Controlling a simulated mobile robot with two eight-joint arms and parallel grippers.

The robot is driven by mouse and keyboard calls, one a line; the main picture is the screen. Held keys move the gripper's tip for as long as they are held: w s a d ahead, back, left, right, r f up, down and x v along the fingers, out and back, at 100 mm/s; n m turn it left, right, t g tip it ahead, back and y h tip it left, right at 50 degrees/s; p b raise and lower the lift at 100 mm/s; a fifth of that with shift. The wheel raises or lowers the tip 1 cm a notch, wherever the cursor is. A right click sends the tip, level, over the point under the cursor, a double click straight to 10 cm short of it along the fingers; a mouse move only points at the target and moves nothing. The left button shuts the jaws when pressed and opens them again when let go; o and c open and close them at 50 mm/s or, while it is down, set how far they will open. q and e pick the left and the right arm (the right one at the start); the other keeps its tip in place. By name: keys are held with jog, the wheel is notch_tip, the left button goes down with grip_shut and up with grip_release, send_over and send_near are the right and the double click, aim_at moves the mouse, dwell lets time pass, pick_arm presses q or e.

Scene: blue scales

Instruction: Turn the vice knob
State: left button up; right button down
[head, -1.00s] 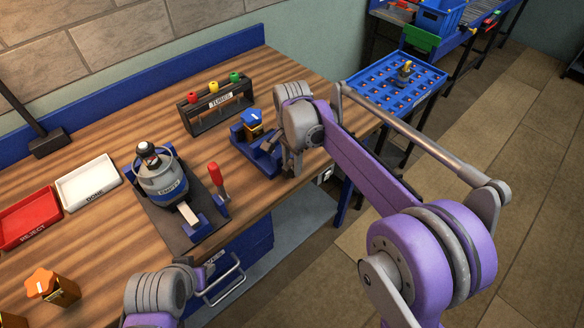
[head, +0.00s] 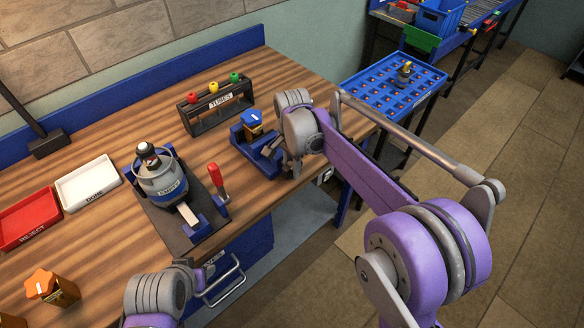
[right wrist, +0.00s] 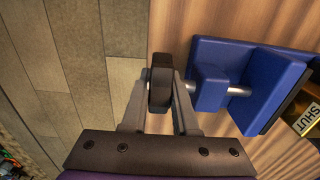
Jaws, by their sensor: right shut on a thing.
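The blue vice (head: 262,152) stands near the right edge of the wooden bench; it also shows in the right wrist view (right wrist: 270,90). A block with a blue top (head: 253,122) sits at the vice, and a label reading SHUT shows on it in the right wrist view. The dark vice knob (right wrist: 160,78) is at the end of the vice's metal rod. My right gripper (right wrist: 160,92) is shut on the knob, one finger on each side. In the head view the wrist hides the knob.
A grey EMPTY pot (head: 162,182) stands on a dark plate beside a red-handled lever (head: 216,180). Behind the vice is a rack with coloured knobs (head: 218,103). White (head: 88,182) and red (head: 30,220) trays lie left. A blue tray (head: 390,85) stands beyond.

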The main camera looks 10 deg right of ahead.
jog(key=shift+w+d+f+g+y+b, duration=0.1)
jog(key=shift+g+y+b, duration=0.25)
jog(key=shift+g+y, duration=0.7)
jog(key=shift+g+y+b, duration=0.65)
jog(key=shift+g+y, duration=0.3)
jog(key=shift+y, duration=0.8)
jog(key=c, duration=1)
grip_release()
jog(key=shift+o, duration=0.2)
jog(key=p+v, duration=0.1)
jog(key=v, duration=1)
